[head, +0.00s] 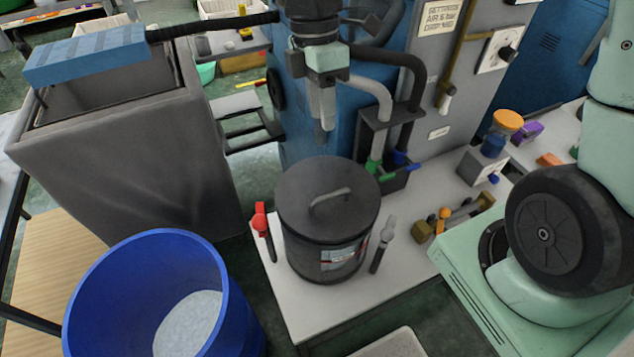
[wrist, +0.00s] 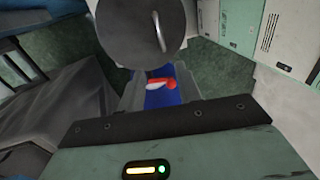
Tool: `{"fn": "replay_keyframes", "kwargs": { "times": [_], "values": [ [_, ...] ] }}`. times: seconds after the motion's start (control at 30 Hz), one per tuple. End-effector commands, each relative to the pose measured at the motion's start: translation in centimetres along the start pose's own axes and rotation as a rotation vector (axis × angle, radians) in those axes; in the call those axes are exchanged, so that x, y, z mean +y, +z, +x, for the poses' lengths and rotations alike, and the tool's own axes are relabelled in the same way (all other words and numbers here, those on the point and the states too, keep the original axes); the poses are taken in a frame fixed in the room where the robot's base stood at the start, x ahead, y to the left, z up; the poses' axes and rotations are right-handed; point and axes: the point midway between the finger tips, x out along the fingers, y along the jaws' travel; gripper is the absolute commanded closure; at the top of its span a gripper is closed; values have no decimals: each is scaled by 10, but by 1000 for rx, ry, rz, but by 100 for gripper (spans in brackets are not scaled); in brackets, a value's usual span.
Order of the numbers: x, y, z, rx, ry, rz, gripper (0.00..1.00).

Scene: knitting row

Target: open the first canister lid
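A dark grey canister (head: 330,255) stands upright in the head view, with a label on its front. Its round grey lid (head: 300,185) is on top, with a raised bar handle (head: 330,198). In the wrist view the lid (wrist: 125,30) and handle (wrist: 160,32) lie at the top, beyond the fingers. My gripper (head: 326,125) hangs pointing down over the lid's far side, apart from the handle. In the wrist view my gripper (wrist: 158,78) has its fingers spread. A red-and-white piece and blue surface show between them; I cannot tell what they are.
A red lever (head: 260,218) and a grey lever (head: 383,240) flank the canister. A blue drum (head: 80,310) stands front left, a large grey bin (head: 130,150) behind it. Hoses and a valve box (head: 385,120) are close behind. An orange-lidded jar (head: 495,140) is at right.

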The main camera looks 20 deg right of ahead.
Motion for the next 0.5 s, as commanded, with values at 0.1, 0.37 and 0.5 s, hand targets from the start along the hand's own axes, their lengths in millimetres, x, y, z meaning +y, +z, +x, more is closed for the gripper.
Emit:
{"fn": "replay_keyframes", "kwargs": {
  "times": [0.1, 0.37, 0.5],
  "values": [
    [-1, 0, 14, -1, -5, -2, 66],
    [-2, -1, 66, -1, -6, -2, 66],
    [-2, -1, 95, -1, -6, -2, 66]
  ]
}}
